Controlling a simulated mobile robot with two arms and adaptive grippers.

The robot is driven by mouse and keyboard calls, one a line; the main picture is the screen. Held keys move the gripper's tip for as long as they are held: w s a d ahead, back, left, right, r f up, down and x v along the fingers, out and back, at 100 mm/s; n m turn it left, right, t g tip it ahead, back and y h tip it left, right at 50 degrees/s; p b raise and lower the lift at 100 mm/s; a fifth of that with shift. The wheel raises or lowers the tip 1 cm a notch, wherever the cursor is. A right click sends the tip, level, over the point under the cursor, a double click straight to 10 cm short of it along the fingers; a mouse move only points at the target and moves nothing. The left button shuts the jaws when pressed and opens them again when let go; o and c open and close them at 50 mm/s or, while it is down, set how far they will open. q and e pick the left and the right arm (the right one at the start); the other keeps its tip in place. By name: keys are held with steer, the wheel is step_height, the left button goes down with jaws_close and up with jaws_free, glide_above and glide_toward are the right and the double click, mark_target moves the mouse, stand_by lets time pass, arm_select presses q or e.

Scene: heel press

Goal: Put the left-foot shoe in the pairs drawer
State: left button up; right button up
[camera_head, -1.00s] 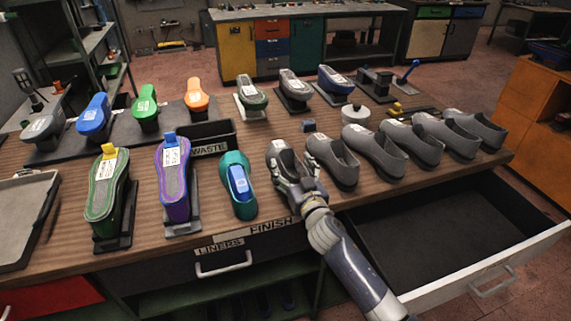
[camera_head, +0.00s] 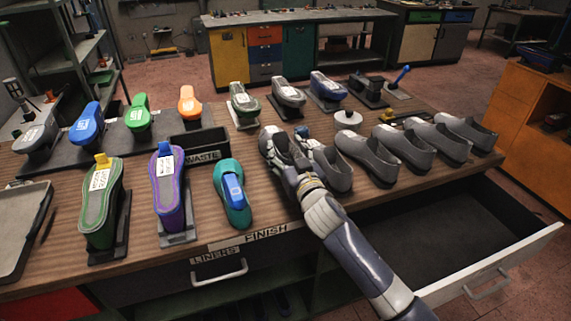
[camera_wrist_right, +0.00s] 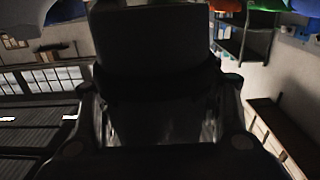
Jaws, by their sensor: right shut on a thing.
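A grey shoe (camera_head: 268,137) is in my right gripper (camera_head: 283,160), at the left end of the row of grey shoes. The gripper is shut on its near end and partly covers it. Its toe points away, and it appears raised above the table. In the right wrist view a large dark shape, likely this shoe (camera_wrist_right: 152,45), fills the space between the fingers. The pairs drawer (camera_head: 440,245) is pulled out at the right front of the table, its visible floor bare. My left gripper is not in view.
Several grey shoes (camera_head: 372,158) stand in a row to the right. A teal shoe (camera_head: 236,205) with a blue piece lies left of the gripper. Purple (camera_head: 167,195) and green (camera_head: 98,208) lasts stand farther left. The waste bin (camera_head: 199,146) is behind them.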

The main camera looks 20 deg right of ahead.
steer(key=shift+r, duration=0.95)
steer(key=s+f, duration=0.2)
steer(key=s, duration=0.9)
steer(key=s+a+f, duration=0.1)
steer(key=s, duration=1)
steer(key=shift+s+f+h, duration=0.2)
steer(key=shift+f+h, duration=0.1)
steer(key=shift+f, duration=0.05)
steer(key=shift+w, duration=0.1)
